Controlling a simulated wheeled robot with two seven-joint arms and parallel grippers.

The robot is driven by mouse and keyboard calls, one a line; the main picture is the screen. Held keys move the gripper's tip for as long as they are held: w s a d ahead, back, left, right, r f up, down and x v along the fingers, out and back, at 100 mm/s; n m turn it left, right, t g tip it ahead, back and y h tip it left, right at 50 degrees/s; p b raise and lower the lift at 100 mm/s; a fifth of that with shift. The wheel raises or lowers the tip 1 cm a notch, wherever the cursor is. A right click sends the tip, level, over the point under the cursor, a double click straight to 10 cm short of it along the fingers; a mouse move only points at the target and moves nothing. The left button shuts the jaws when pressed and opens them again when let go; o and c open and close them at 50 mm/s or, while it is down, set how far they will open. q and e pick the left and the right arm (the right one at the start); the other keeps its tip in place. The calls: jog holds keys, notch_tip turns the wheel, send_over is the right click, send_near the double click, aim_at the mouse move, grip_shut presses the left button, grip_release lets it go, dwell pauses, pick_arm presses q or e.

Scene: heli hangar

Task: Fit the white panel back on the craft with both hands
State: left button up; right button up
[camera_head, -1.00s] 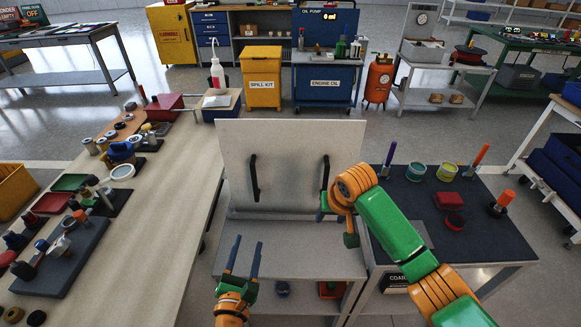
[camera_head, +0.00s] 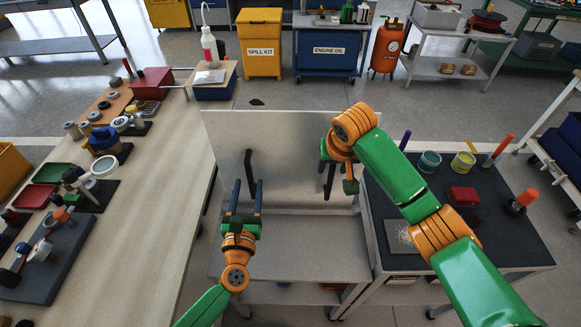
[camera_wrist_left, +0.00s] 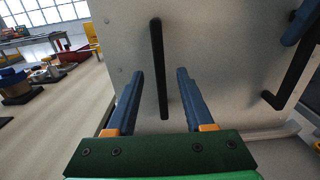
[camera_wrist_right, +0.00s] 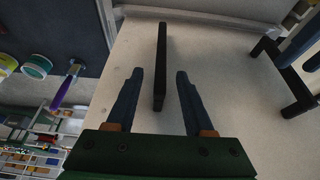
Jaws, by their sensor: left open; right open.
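The white panel (camera_head: 290,145) stands upright on a grey cart in the head view, with two black handles on its face. My left gripper (camera_head: 243,197) is open just in front of the left handle (camera_head: 250,172). In the left wrist view that handle (camera_wrist_left: 158,70) appears between the open fingers, and I see no contact. My right gripper (camera_head: 330,160) is open at the right handle (camera_head: 330,180), partly hidden by its own arm in the head view. In the right wrist view that handle (camera_wrist_right: 161,65) lies between the open fingers. The craft cannot be made out.
The grey cart's shelf (camera_head: 290,247) is bare in front of the panel. A long bench (camera_head: 165,200) with tools and parts is on the left. A dark-topped table (camera_head: 445,220) with paint pots, a red block and tools is on the right.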

aim_at(249, 180)
pick_arm(q)
jog(key=shift+w, duration=2.2)
pick_arm(e)
jog(key=shift+x, duration=2.2)
pick_arm(q)
grip_shut()
pick_arm(e)
grip_shut()
jog(key=shift+w+r, duration=0.1)
